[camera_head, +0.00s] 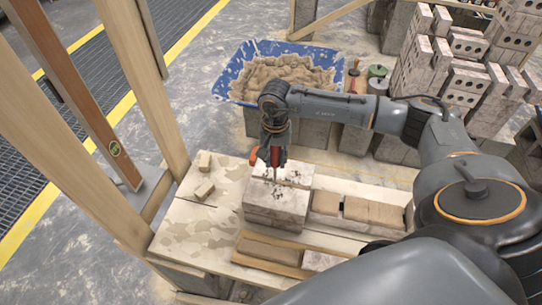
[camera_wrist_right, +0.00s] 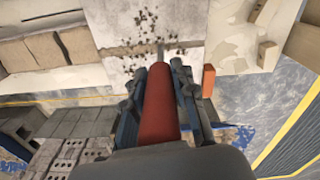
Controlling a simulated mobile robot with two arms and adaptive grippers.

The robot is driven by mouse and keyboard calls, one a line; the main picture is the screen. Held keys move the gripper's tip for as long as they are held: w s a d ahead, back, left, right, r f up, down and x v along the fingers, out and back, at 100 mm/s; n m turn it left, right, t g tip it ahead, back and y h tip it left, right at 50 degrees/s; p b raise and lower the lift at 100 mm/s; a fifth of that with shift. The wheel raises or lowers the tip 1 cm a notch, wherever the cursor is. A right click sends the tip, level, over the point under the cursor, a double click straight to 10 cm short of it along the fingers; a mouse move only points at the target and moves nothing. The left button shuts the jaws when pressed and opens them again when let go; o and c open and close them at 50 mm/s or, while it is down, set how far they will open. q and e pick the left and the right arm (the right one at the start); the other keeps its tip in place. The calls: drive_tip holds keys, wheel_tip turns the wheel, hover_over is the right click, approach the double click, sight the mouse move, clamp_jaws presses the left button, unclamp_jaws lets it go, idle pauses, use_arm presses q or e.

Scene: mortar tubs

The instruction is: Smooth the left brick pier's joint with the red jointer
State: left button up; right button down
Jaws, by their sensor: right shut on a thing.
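The left brick pier (camera_head: 277,208) is a pale block of bricks on the wooden bench, with dark mortar specks on its top. In the right wrist view its top (camera_wrist_right: 185,20) shows a brownish joint line (camera_wrist_right: 125,50) with crumbs along both sides. My right gripper (camera_head: 274,158) is above the pier, shut on the red jointer. The jointer's red handle (camera_wrist_right: 158,105) lies between the fingers, and its thin metal shank (camera_head: 275,174) points down to the pier top at the joint. I cannot tell whether the tip touches. My left gripper is not in view.
A blue mortar tub (camera_head: 228,82) stands behind. Wooden posts (camera_head: 150,85) rise at left; brick stacks (camera_head: 505,50) stand back right.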

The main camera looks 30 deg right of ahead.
drive_tip(key=shift+s+d+b, duration=0.75)
drive_tip(key=shift+s+d, duration=2.95)
drive_tip(key=shift+s, duration=0.55)
drive_tip(key=w+a+r+p, duration=0.2)
drive_tip(key=w+r, duration=0.1)
drive_tip(key=r, duration=0.3)
drive_tip(key=shift+a, duration=0.2)
drive_tip(key=shift+a+r, duration=0.1)
